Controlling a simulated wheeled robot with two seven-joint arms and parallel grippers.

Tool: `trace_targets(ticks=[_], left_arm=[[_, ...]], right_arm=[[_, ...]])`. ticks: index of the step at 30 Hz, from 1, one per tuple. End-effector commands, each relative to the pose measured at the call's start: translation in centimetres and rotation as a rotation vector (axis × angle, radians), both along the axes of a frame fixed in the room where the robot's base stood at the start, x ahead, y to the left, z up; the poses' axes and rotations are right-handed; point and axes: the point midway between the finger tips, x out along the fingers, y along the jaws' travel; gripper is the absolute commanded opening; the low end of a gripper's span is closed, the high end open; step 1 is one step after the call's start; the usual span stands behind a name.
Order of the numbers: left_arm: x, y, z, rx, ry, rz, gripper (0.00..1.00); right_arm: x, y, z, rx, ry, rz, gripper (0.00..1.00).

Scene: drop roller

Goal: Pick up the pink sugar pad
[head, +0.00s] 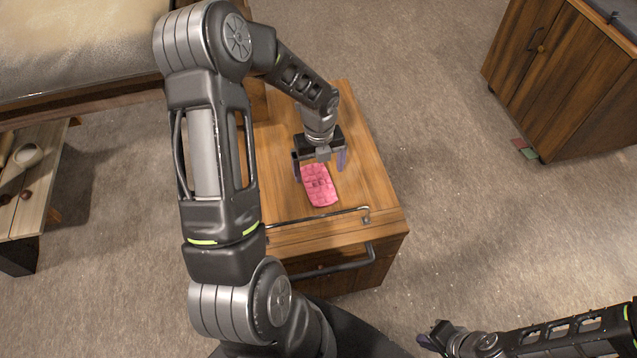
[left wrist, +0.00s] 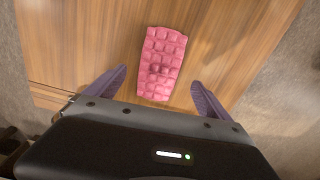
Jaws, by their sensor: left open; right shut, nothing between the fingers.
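The pink sugar pad (head: 320,186) lies flat on top of the wooden cabinet (head: 365,180) in the head view. In the left wrist view the pad (left wrist: 162,65) shows a bumpy, block-patterned surface. My left gripper (head: 319,170) is open above the pad's far end, its fingers apart on either side. In the left wrist view the left gripper's purple fingertips (left wrist: 157,82) flank the near part of the pad, with nothing held. My right gripper (head: 428,343) is at the bottom right of the head view, shut and empty, away from the cabinet.
A metal rail (head: 318,216) runs along the cabinet top's near edge, with a drawer handle (head: 330,268) below it. A low wooden table (head: 30,195) stands at left, and a wooden cupboard (head: 560,75) at upper right. Carpet (head: 450,200) lies open between cabinet and cupboard.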

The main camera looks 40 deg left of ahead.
Motion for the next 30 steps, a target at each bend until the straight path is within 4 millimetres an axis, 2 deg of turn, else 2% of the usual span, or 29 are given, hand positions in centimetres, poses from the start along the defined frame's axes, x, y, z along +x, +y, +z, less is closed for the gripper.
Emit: trace_targets(ticks=[6,10,29,30], left_arm=[[-0.2,0.0,-3.2,-0.001,0.003,-0.001,0.93],[-0.1,0.1,-4.5,0.0,0.001,0.0,0.93],[-0.1,0.1,-4.7,0.0,0.0,0.0,0.93],[-0.1,0.1,-4.7,0.0,0.0,0.0,0.9]], right_arm=[[0.0,0.0,0.1,0.0,0.0,0.0,0.0],[0.0,0.0,0.0,0.0,0.0,0.0,0.0],[0.0,0.0,0.0,0.0,0.0,0.0,0.0],[0.0,0.0,0.0,0.0,0.0,0.0,0.0]])
